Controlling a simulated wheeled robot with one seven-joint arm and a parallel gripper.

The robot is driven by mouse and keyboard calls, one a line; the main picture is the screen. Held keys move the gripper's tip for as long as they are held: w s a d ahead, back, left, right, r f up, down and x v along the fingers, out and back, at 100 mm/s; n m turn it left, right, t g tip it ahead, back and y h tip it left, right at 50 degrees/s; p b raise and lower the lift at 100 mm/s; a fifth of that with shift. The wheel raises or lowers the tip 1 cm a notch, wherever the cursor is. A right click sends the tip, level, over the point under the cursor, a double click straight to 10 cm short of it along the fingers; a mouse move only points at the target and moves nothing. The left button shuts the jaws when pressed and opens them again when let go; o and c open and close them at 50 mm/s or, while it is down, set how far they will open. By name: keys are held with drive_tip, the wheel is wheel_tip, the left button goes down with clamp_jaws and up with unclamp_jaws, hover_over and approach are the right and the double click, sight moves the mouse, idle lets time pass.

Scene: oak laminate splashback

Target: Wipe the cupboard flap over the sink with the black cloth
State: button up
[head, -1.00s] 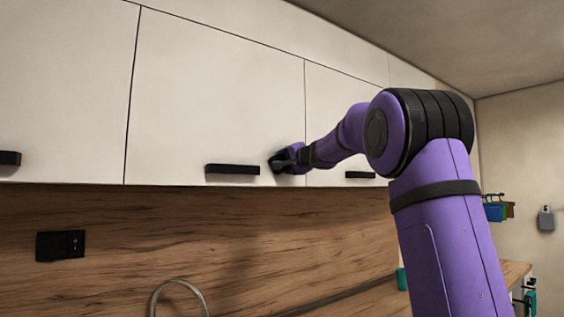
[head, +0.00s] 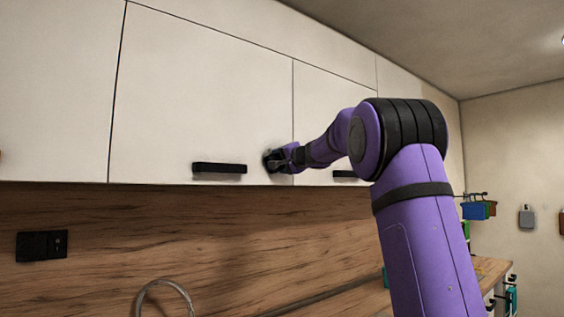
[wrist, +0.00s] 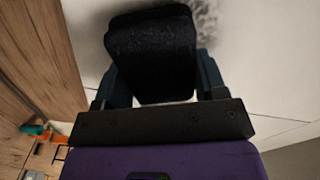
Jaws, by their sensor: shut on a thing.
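The white cupboard flap (head: 195,90) over the sink is shut, with a black bar handle (head: 220,168) near its lower edge. My gripper (head: 275,159) is at the flap's lower right corner, right of the handle. It is shut on the black cloth (wrist: 152,50), a thick dark pad between the two fingers in the wrist view. The cloth is at the flap's face; I cannot tell for certain whether it touches. A dark grey smudge (wrist: 207,18) shows on the white surface beside the cloth in the wrist view.
A second white cupboard door (head: 330,105) with its own handle adjoins on the right. Below are the wooden splashback (head: 100,225), a black socket (head: 42,245) and the curved tap (head: 165,285). Coloured items (head: 478,210) hang at the far right.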

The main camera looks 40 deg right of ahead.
sight(261, 159)
drive_tip(key=shift+s+a, duration=0.1)
drive_tip(key=shift+a, duration=3.35)
drive_tip(key=shift+r, duration=0.15)
drive_tip(key=shift+d, duration=0.1)
drive_tip(key=shift+d, duration=3.65)
drive_tip(key=shift+w, duration=0.2)
drive_tip(key=shift+a, duration=0.1)
drive_tip(key=shift+s+a, duration=0.15)
drive_tip(key=shift+a, duration=1.7)
drive_tip(key=shift+s+a, duration=0.15)
drive_tip(key=shift+a, duration=1.65)
